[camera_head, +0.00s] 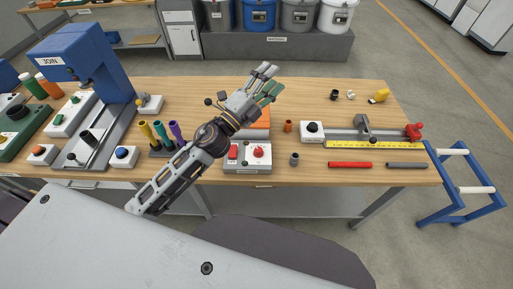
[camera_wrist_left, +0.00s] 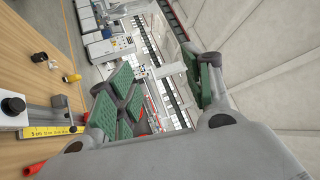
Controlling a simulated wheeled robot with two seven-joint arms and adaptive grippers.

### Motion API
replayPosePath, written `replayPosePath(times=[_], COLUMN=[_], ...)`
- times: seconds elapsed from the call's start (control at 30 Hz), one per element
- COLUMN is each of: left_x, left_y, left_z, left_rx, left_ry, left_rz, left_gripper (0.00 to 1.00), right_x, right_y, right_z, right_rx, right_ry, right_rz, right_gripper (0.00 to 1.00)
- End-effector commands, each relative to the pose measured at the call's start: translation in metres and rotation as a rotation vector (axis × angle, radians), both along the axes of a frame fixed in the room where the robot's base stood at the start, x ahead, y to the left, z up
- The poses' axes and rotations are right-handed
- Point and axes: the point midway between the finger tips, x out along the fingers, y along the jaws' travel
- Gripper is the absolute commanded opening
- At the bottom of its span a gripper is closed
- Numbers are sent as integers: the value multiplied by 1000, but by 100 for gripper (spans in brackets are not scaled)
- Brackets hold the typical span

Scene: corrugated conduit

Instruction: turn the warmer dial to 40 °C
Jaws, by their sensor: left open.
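The warmer (camera_head: 247,166) is a light grey box with an orange top at the table's front middle. A red dial (camera_head: 258,151) sits on its panel; its setting is too small to read. A red switch (camera_head: 233,152) is left of the dial. My left gripper (camera_head: 270,82) is open and empty, above and beyond the warmer, apart from the dial. My left forearm covers part of the warmer's left side. In the left wrist view the green-padded fingers (camera_wrist_left: 165,90) are spread and point out into the room; the dial is not visible there. My right gripper is not in view.
A rack with coloured tubes (camera_head: 160,135) and a blue press (camera_head: 95,62) stand left. A grey cylinder (camera_head: 294,159) and an orange piece (camera_head: 288,126) are right of the warmer. A measuring fixture with a yellow ruler (camera_head: 372,144) lies further right. The table's back middle is mostly clear.

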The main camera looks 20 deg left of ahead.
Motion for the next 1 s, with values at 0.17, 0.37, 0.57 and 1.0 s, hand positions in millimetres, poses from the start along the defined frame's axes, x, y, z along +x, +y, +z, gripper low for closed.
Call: replayPosePath(times=[0.17,0.37,0.57,1.0], left_x=[-15,-35,-53,-73], left_y=[-34,-67,-88,-79], left_z=[12,6,-14,-93], left_rx=[190,416,653,1215], left_ry=[-136,-262,-359,-452], left_rz=[-127,-269,-404,-678], left_gripper=[50,50,50,50], right_x=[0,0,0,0], right_y=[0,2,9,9], right_z=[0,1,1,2], right_rx=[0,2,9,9], right_ry=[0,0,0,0], right_rz=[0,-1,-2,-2], right_gripper=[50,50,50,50])
